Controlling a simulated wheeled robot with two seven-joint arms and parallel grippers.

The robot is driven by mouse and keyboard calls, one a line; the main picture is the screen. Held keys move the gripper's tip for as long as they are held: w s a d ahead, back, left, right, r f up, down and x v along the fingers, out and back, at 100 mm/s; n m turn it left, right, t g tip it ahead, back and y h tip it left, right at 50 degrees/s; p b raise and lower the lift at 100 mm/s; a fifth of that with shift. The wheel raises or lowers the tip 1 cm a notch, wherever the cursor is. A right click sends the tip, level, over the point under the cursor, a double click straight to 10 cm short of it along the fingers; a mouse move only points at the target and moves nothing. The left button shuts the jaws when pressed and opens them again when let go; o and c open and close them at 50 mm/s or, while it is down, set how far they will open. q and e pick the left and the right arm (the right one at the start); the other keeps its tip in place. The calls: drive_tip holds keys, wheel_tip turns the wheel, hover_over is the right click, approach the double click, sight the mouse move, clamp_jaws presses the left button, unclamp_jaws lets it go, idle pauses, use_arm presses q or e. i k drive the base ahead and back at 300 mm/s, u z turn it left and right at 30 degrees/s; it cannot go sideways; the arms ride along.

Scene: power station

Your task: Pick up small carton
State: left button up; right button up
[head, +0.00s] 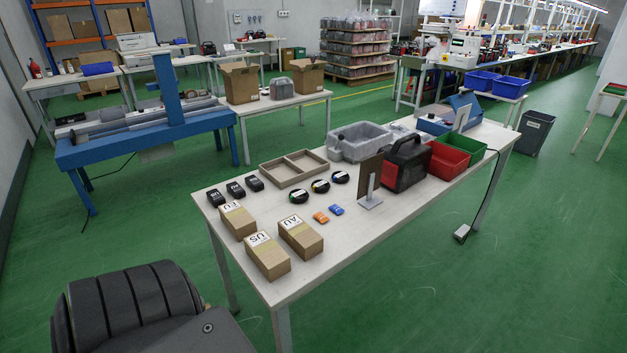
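Three small brown cartons stand near the front left end of the white table (345,255). The carton marked EU (240,226) is at the left edge. The carton marked US (269,262) is nearest to me, at the front. The carton marked AU (303,241) is to the right of these two. All three look closed and lie flat on the tabletop. Neither of my grippers is in view. A dark part of my own body shows at the bottom left, apart from the cartons.
Behind the cartons lie black adapters (236,190), round cable coils (320,186), orange and blue pieces (336,210) and a divided tray (293,168). Further right are an upright plate (369,178), a red-black case (407,164) and red and green bins (450,161). The table's front right strip is clear.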

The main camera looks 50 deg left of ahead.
sight(300, 236)
drive_tip(key=u, duration=0.05)
drive_tip(key=i, duration=3.45)
drive_tip(key=u, duration=3.5)
